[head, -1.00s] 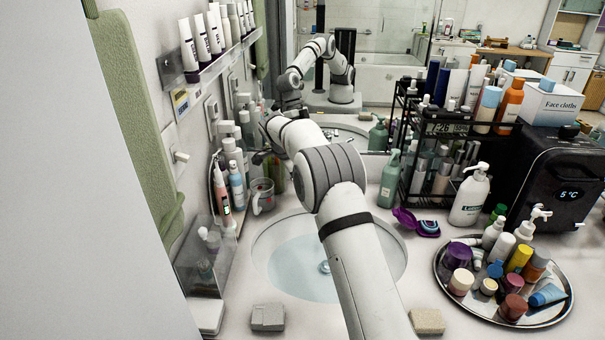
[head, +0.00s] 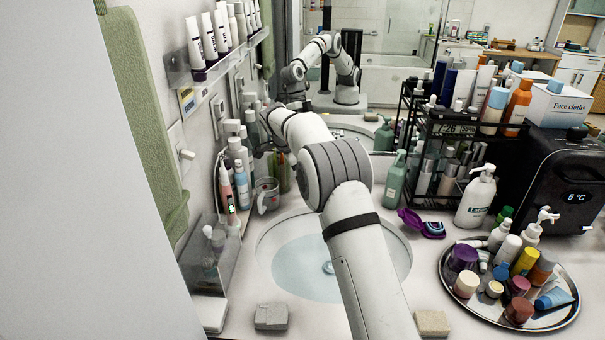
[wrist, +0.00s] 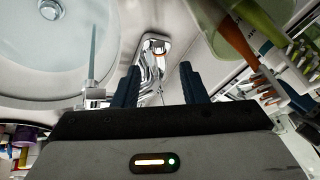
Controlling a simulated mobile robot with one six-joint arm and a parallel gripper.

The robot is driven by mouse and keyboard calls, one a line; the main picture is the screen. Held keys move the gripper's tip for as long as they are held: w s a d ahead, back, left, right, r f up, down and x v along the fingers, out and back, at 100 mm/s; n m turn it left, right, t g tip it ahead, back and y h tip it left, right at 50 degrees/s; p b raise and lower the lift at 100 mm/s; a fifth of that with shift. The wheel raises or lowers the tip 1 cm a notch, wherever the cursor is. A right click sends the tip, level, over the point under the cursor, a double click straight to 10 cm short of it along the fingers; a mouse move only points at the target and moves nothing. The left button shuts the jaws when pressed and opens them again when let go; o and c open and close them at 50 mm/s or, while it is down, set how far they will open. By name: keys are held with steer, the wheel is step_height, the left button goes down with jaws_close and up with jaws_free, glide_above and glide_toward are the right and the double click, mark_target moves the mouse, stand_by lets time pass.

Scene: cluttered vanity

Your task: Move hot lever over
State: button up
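In the wrist view my gripper (wrist: 160,72) is open, its two dark blue fingers apart. A chrome faucet (wrist: 152,50) shows between and beyond the fingertips, with a small reddish mark near its middle. I cannot make out a separate hot lever or whether a finger touches it. A chrome spout (wrist: 95,93) lies left of the fingers, and a thin bluish stream, apparently water, runs from it toward the basin (wrist: 30,75). In the head view the faucet is hidden behind my arm, and my gripper is mostly hidden at the back of the sink (head: 262,245).
Toothbrushes (head: 226,185) and bottles stand along the left wall, with a clear cup (head: 267,194) close to the gripper. A green pump bottle (head: 394,180) and black rack (head: 440,185) are right. A round tray (head: 455,305) of bottles sits front right.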

steer(key=v, duration=0.5)
steer(key=shift+c, duration=0.5)
